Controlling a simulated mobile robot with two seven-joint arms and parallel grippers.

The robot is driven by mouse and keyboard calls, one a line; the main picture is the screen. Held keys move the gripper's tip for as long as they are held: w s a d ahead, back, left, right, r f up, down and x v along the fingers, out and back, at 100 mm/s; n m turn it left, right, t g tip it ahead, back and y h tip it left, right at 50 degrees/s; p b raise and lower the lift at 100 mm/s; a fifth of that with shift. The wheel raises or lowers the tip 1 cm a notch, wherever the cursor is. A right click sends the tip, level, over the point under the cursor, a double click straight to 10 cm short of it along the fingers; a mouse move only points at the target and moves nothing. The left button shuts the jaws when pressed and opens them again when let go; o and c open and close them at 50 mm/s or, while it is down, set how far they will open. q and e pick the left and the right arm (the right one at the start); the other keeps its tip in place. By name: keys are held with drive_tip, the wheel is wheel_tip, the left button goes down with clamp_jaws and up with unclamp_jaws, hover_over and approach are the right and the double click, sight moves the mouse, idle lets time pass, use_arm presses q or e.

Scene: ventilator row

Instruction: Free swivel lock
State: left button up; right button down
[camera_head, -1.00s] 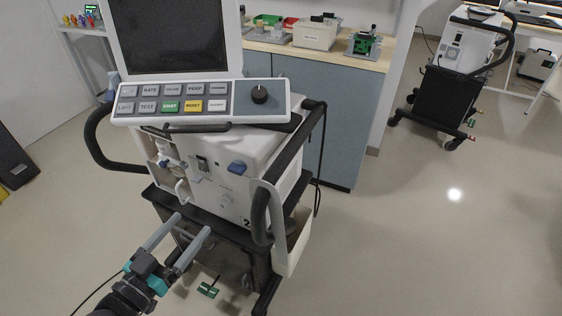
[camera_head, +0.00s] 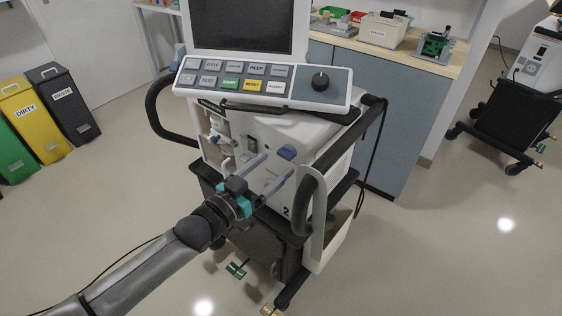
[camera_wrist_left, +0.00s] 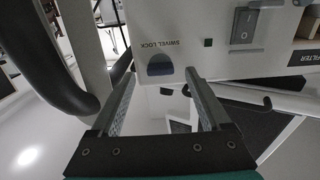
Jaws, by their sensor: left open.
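The ventilator (camera_head: 258,118) stands on a dark cart. Its swivel lock is a dark blue knob (camera_head: 287,152) on the white front housing, below the button panel. The left wrist view shows the knob (camera_wrist_left: 160,66) under the printed words SWIVEL LOCK. My left gripper (camera_head: 279,164) is open in front of the housing, just below the knob in the head view. In the wrist view its two fingers (camera_wrist_left: 160,77) lie on either side of the knob. Nothing is held, and I cannot tell whether the fingertips touch. My right gripper is not in view.
The button panel (camera_head: 262,87) and screen overhang the housing. A dark side handle (camera_head: 312,200) curves close to the right of my gripper. A rocker switch (camera_wrist_left: 244,25) is near the knob. Bins (camera_head: 62,105) stand at far left.

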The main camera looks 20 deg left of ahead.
sight(286, 154)
use_arm(q)
drive_tip(key=shift+b+x, duration=0.3)
drive_tip(key=shift+x, duration=1.55)
clamp_jaws()
